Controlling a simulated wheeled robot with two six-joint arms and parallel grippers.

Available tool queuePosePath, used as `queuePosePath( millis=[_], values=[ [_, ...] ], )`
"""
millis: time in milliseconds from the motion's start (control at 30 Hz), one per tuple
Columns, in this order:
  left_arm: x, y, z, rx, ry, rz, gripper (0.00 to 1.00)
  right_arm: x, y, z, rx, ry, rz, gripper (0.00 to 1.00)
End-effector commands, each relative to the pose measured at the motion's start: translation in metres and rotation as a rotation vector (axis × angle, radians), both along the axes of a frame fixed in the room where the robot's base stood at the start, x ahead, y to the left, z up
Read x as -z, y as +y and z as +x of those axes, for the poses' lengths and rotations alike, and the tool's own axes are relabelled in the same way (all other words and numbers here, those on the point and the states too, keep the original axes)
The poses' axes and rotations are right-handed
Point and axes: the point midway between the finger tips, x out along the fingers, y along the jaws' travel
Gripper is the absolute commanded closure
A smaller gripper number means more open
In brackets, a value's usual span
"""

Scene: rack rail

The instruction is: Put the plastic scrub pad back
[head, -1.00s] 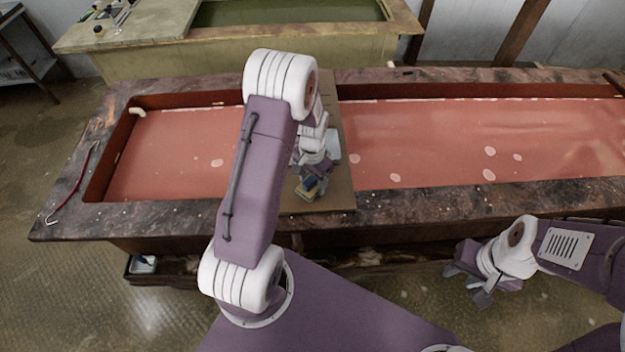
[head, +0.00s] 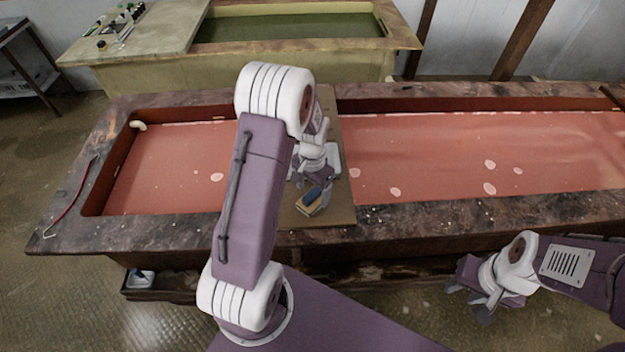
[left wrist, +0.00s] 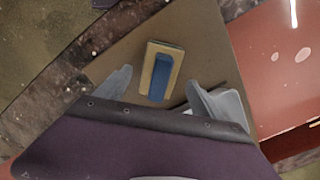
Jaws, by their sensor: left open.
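The scrub pad, a tan block with a blue top (head: 308,203), lies on the brown board (head: 341,213) that spans the trough. It also shows in the left wrist view (left wrist: 151,87), flat on the board. My left gripper (head: 318,182) is open just above the board, close to the pad. In the left wrist view its two fingers (left wrist: 159,80) stand apart, with the pad between and just beyond their tips. My left arm hides part of the board in the head view. My right gripper (head: 468,300) is in front of the trough, its fingers apart and empty.
A whitish tray-like object (left wrist: 231,106) lies on the board beside the left gripper, partly hidden. The trough (head: 430,215) has a dark stone rim and reddish liquid on both sides of the board. A red hooked rod (head: 70,200) lies on the left rim. A low box (head: 165,293) sits below.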

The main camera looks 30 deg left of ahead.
Motion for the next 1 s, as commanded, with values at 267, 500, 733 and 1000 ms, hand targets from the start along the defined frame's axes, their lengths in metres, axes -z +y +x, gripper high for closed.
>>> queuePosePath(
  millis=[267,500,733,1000],
  values=[
    [-0.068,0.0,0.001,0.0,-0.007,0.002,0.23,0.009,0.0,0.0,0.0,0.0,0.0,0.64],
    [-0.09,0.0,0.0,0.0,-0.001,0.0,0.23,0.01,0.0,0.0,0.0,0.0,0.0,0.64],
    [-0.087,-0.033,-0.039,-0.075,-0.032,-0.004,0.23,0.01,0.0,0.0,0.0,0.0,0.0,0.64],
    [-0.071,-0.074,-0.123,-0.248,-0.101,-0.029,0.23,0.01,0.0,0.0,0.0,0.0,0.0,0.64]
  ],
)
